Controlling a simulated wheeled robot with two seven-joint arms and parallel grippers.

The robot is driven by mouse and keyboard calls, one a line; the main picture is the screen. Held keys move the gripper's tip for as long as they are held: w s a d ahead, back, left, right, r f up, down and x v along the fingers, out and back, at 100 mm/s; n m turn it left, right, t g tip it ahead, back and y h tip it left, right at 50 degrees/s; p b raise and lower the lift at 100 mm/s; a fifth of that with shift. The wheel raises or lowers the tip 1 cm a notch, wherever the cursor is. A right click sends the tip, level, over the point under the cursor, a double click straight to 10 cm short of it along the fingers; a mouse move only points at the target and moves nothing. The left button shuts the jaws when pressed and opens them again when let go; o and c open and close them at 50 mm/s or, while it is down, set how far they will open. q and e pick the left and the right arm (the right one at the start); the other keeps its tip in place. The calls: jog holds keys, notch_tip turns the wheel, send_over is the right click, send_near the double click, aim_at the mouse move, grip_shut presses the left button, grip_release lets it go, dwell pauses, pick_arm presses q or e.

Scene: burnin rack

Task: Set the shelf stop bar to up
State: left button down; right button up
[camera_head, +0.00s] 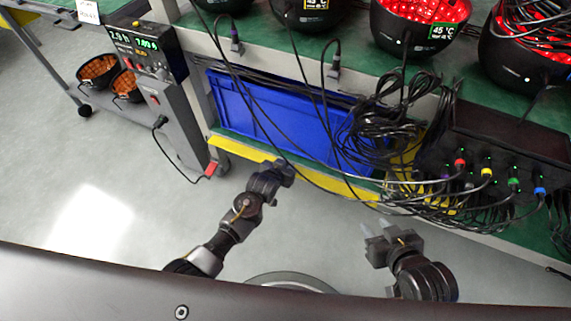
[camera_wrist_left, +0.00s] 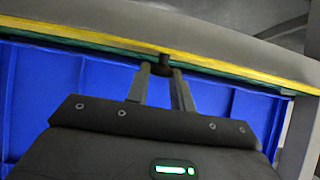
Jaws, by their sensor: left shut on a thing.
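The shelf stop bar is a long yellow bar (camera_head: 330,182) along the front edge of the lower shelf, in front of a blue bin (camera_head: 262,110). In the left wrist view the yellow bar (camera_wrist_left: 90,40) crosses the upper part, with a small dark knob (camera_wrist_left: 164,62) at it. My left gripper (camera_head: 281,166) is at the bar, partly covering it. Its fingers (camera_wrist_left: 162,72) are closed around the dark knob. Whether the bar is turned up or down is hard to tell. My right gripper (camera_head: 378,230) is open and empty, low on the right, apart from the shelf.
Black cables hang in front of the bin, with a tangle (camera_head: 388,125) on its right. A dark connector box (camera_head: 500,150) with coloured plugs is at the right. A grey unit with a display (camera_head: 145,50) stands left. The floor (camera_head: 110,190) at left is clear.

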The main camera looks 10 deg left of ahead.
jog(key=shift+s+d+f, duration=0.15)
jog(key=shift+f, duration=0.05)
pick_arm(q)
jog(key=c, duration=1.3)
grip_release()
jog(key=shift+o, duration=0.2)
jog(key=shift+s+r, duration=0.15)
jog(key=p+v, duration=0.3)
jog(key=v, duration=0.7)
jog(key=shift+s+p, duration=0.15)
jog(key=shift+p, duration=0.25)
pick_arm(e)
jog(key=s+d+f+m+g+h, duration=0.1)
jog(key=s+d+f+g+h, duration=0.1)
jog(key=s+d+f+g, duration=0.3)
jog(key=shift+s+d+f+m+g+h, duration=0.15)
jog(key=shift+s+f+m+g+h, duration=0.15)
jog(key=shift+s+f+g, duration=0.55)
